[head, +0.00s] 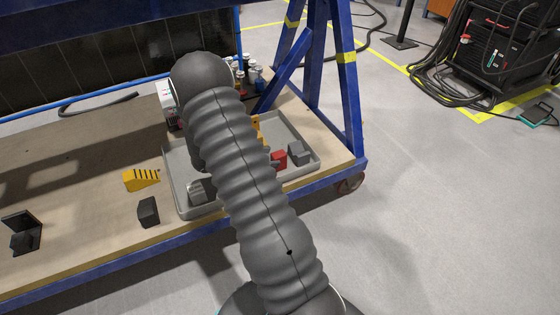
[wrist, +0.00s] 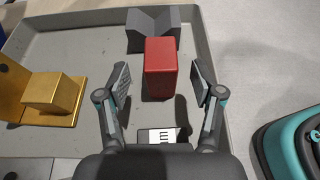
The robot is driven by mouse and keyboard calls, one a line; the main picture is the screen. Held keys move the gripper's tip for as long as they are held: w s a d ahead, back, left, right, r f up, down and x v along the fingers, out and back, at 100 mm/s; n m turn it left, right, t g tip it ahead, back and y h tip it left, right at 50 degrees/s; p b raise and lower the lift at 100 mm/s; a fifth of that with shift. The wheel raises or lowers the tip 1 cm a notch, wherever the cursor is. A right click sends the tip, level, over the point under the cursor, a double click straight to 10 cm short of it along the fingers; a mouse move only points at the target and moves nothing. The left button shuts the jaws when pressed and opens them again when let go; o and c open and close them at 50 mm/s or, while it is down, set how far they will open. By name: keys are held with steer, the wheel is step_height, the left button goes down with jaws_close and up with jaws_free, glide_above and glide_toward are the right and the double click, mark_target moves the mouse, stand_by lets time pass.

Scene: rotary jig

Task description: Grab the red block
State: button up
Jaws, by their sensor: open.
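The red block (wrist: 160,69) stands in a grey tray in the wrist view, with its far end close to a dark grey notched block. My gripper (wrist: 161,85) is open, with one finger on each side of the red block. Gaps show between both finger pads and the block. In the head view the red block (head: 279,160) is partly hidden behind my arm, and the gripper itself is hidden there.
The grey tray (wrist: 70,38) also holds a grey notched block (wrist: 152,28), a gold bracket (wrist: 45,95) and a small black-and-white piece (wrist: 158,136). On the wooden bench (head: 90,165) are a yellow stepped block (head: 141,179) and dark blocks (head: 148,212). A blue frame leg (head: 346,80) rises behind the tray.

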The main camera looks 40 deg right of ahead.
mark_target(285, 155)
steer(key=x, duration=0.2)
steer(key=r+x, duration=0.1)
steer(key=x, duration=0.2)
steer(key=shift+s+d, duration=0.2)
steer(key=shift+d+f, duration=0.2)
steer(key=shift+d, duration=0.25)
jaws_close()
